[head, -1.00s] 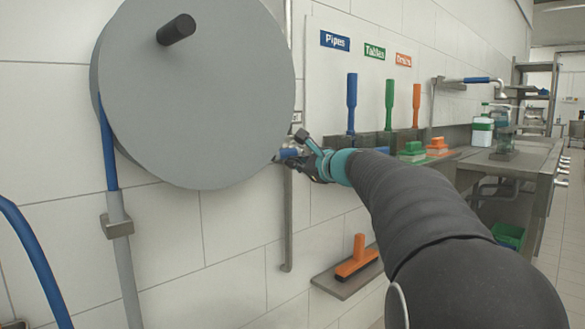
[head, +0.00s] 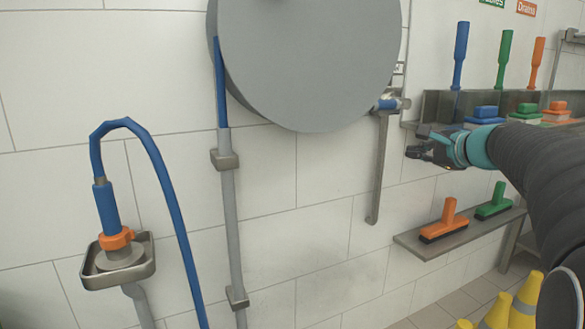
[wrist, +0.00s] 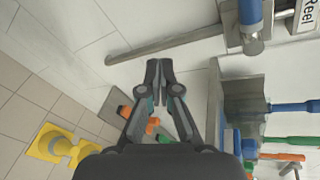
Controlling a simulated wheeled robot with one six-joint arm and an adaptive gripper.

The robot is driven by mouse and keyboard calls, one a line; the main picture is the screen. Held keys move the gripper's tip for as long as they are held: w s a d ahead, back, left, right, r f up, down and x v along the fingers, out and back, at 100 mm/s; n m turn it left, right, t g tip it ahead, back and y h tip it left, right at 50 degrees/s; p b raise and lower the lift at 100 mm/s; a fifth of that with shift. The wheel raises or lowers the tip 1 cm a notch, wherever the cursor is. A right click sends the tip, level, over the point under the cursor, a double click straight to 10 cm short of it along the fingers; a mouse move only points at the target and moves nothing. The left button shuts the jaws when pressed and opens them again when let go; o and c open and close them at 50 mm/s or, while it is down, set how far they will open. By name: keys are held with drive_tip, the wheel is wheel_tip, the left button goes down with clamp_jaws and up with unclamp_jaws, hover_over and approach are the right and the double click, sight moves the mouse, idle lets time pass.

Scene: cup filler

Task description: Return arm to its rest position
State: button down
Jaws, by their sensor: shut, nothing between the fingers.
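My arm reaches in from the right edge of the head view. My gripper (head: 416,142) is in front of the tiled wall, to the right of the blue-handled valve (head: 388,104) below the grey hose reel (head: 310,60). In the wrist view my gripper (wrist: 159,66) has its two fingertips together with nothing between them. The valve's blue part also shows at the top right of the wrist view (wrist: 250,12). My gripper is apart from the valve and from the grey lever pipe (head: 379,170) hanging below it.
A shelf (head: 465,236) below my gripper holds an orange brush (head: 444,220) and a green brush (head: 494,203). A rack of brushes (head: 440,105) is on the wall at right. Yellow cones (head: 515,305) stand on the floor. A blue hose (head: 165,185) hangs at left.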

drive_tip(key=s+a+f+n+g+h, duration=0.1)
drive_tip(key=s+a+f+n+g, duration=0.25)
drive_tip(key=s+f, duration=0.35)
drive_tip(key=s+a+f+n+g+h, duration=0.1)
drive_tip(key=s+a+f+n+g, duration=0.2)
drive_tip(key=s+f+n, duration=0.4)
drive_tip(key=s+a+f+n+h, duration=0.1)
drive_tip(key=s+a+f+n, duration=0.1)
drive_tip(key=s, duration=0.4)
drive_tip(key=s+a+f+n+g, duration=0.1)
drive_tip(key=s+a+f+n, duration=0.2)
drive_tip(key=s, duration=0.4)
drive_tip(key=s+a+f+n+h, duration=0.1)
drive_tip(key=s+a+f+n, duration=0.1)
drive_tip(key=s, duration=0.5)
drive_tip(key=shift+s+a+f+n+h, duration=0.15)
drive_tip(key=shift+a+f+n+h, duration=0.2)
drive_tip(key=shift+f+n, duration=0.7)
